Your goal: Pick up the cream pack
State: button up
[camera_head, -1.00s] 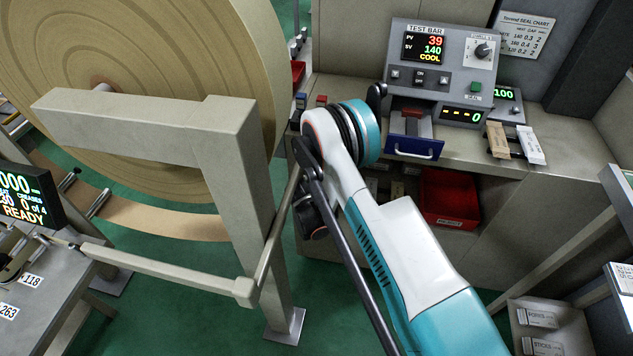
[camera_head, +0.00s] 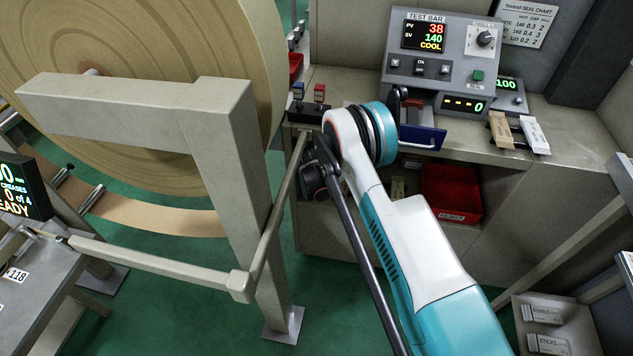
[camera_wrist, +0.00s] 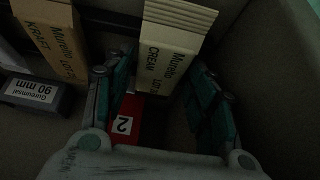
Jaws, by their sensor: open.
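The cream pack (camera_wrist: 168,52) is a pale block with printed CREAM lettering and a ridged, layered end, at the top middle of the wrist view. My gripper (camera_wrist: 160,78) is open, one finger on each side of the pack's near part. The fingers look apart from it, though contact on the left is hard to judge in the dark. A brown kraft pack (camera_wrist: 52,42) stands to the left, labelled KRAFT.
A red piece marked 2 (camera_wrist: 125,124) lies between the fingers, nearer the wrist. A grey block labelled 90 mm (camera_wrist: 36,93) is at left. A dark wall bounds the right. The head view shows a red bin (camera_head: 451,192), counter (camera_head: 570,160) and paper roll (camera_head: 180,50).

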jog(key=c, duration=0.6)
jog(key=shift+o, duration=0.2)
jog(key=shift+d, duration=0.1)
